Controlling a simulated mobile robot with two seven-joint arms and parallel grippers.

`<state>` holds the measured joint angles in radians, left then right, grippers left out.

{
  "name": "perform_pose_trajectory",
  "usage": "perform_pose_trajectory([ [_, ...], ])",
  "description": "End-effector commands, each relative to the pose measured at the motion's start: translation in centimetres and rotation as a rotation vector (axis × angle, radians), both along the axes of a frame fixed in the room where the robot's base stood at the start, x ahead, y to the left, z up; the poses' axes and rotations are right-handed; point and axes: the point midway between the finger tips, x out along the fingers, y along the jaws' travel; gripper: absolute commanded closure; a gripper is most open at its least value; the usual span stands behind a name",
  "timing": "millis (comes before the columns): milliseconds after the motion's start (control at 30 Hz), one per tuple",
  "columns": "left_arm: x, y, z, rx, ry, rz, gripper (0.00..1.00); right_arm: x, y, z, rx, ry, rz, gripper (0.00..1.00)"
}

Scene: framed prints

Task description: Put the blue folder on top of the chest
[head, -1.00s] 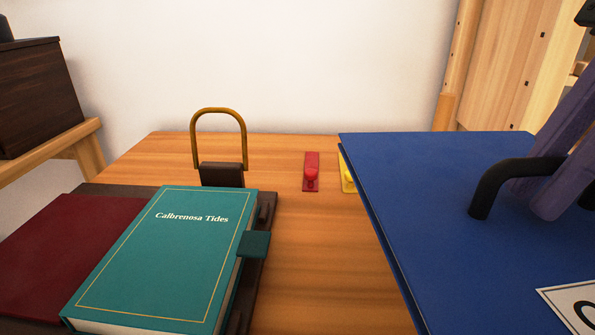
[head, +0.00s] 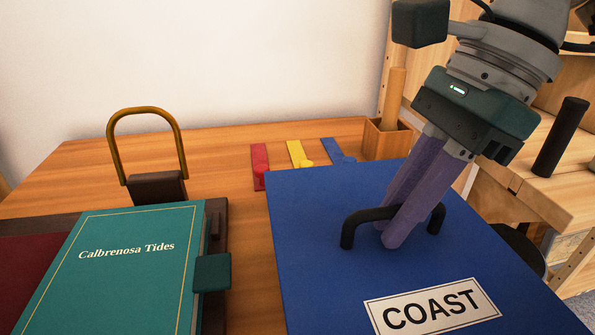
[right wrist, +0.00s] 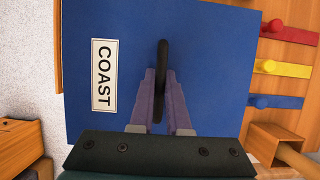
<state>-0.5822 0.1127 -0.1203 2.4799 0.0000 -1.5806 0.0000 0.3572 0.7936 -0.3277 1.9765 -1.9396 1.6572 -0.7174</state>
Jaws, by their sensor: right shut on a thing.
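The blue folder (head: 310,235) has a black handle (head: 352,230) and a white label reading COAST. It lies or is held flat at the right of the wooden table in the head view, and it fills much of the right wrist view (right wrist: 210,60). My right gripper (head: 393,238) is shut on the folder's black handle (right wrist: 162,60). I cannot tell whether the folder touches the table. The chest is not clearly identifiable in these frames. My left gripper is not in view.
A teal book (head: 120,265) titled Calbrenosa Tides lies at the left, beside a brown arched handle (head: 146,110). Red (head: 260,165), yellow (head: 299,154) and blue (head: 338,151) knobbed pieces lie behind the folder. A wooden box (head: 388,142) stands at the table's back right.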

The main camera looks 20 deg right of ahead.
Motion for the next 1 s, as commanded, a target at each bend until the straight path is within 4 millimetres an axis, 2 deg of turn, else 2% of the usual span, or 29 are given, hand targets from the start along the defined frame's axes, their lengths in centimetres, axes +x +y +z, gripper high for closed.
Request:
perform_pose_trajectory([
  [167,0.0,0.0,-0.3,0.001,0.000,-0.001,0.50,0.1,0.0,-1.2,0.002,-0.002,0.001,1.00],
  [433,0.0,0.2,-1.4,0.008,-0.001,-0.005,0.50,0.0,0.1,-5.0,0.003,-0.001,0.000,1.00],
  [800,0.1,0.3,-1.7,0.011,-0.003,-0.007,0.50,0.1,0.0,-5.4,-0.001,-0.003,0.001,1.00],
  [833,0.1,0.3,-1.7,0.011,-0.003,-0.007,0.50,0.0,0.0,-5.5,-0.001,-0.001,0.001,0.84],
  [1000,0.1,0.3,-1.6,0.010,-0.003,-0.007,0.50,0.0,0.0,-5.3,0.000,-0.001,0.001,0.65],
])
